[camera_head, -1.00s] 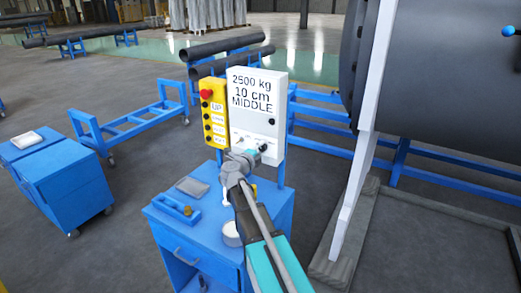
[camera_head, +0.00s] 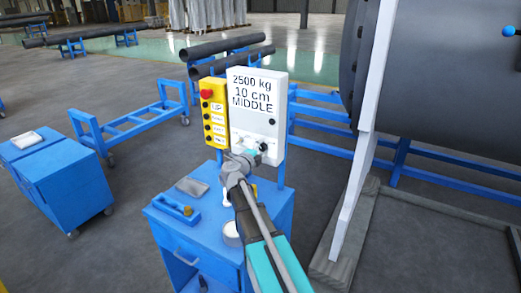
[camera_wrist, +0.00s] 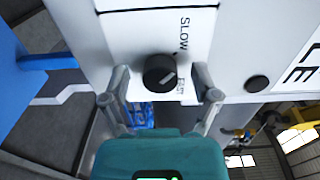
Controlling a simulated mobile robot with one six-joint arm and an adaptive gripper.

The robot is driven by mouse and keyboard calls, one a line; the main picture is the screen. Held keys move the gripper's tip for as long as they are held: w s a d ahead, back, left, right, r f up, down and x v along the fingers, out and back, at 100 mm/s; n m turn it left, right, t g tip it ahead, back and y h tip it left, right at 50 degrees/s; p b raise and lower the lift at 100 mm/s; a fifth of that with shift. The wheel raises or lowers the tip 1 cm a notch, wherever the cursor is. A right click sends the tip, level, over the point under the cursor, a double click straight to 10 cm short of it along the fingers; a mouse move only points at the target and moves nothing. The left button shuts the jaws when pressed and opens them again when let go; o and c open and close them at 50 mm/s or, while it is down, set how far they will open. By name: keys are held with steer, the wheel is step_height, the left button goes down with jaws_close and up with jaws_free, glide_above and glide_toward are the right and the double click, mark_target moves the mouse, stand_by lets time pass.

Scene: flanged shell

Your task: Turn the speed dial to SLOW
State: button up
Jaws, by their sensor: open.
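The speed dial (camera_wrist: 160,72) is a round black knob with a pale mark on the white control box. In the wrist view the word SLOW is printed above it and FAST at its lower right. The pale mark points toward the lower right, on the FAST side. My gripper (camera_wrist: 162,84) is open, with one finger on each side of the dial and gaps between. The control box (camera_head: 257,100) reads 2500 kg, 10 cm, MIDDLE. In the head view my gripper (camera_head: 246,156) is at the box's lower edge and partly hides the controls there.
A second black knob (camera_wrist: 257,83) sits right of the dial in the wrist view. A yellow button box (camera_head: 214,112) with a red button adjoins the control box's left side. A blue cabinet (camera_head: 185,232) holding a few items stands below. A large dark cylinder (camera_head: 450,75) is at the right.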

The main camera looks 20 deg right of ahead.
steer(key=v, duration=1.2)
stand_by(0.6)
